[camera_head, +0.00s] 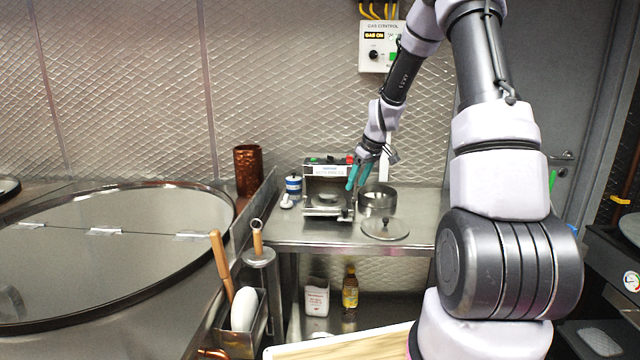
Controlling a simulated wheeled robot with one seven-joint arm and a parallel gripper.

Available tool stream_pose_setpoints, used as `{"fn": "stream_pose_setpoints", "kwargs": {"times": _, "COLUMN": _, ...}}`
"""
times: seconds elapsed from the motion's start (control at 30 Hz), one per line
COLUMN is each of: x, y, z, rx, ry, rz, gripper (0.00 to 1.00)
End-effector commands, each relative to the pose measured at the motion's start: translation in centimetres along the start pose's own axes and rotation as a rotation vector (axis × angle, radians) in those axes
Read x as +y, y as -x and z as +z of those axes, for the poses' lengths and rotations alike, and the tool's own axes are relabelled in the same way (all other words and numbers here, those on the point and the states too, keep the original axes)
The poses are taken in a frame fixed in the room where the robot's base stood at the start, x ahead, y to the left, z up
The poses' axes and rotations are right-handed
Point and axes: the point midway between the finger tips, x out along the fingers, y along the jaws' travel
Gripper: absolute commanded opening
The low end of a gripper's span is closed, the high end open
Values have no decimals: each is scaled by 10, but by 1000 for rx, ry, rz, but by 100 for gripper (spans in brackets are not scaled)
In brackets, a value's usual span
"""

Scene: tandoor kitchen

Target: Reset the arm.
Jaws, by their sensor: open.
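My arm rises on the right side of the view, bends over at the top and reaches back down toward the counter. My gripper (360,174) is open, with teal fingers pointing down. In the picture it lies between the small steel machine (327,188) and the steel pot (377,199). I see nothing held between the fingers. Whether the fingers touch the machine or the pot I cannot tell.
A glass lid (385,228) lies on the steel counter (300,236) in front of the pot. A blue-white can (293,187) and a copper cup (248,170) stand left. A gas control box (380,46) hangs above. Bottles sit on the lower shelf.

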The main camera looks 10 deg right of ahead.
Motion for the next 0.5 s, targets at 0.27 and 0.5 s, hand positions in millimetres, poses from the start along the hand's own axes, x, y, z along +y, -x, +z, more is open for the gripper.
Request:
{"fn": "stream_pose_setpoints", "kwargs": {"times": 0.27, "x": -29, "y": 71, "z": -5, "rx": 22, "ry": -88, "rz": 40, "gripper": 61}}
{"fn": "stream_pose_setpoints", "kwargs": {"times": 0.5, "x": -86, "y": 174, "z": 15, "rx": 72, "ry": -278, "rz": 86, "gripper": 61}}
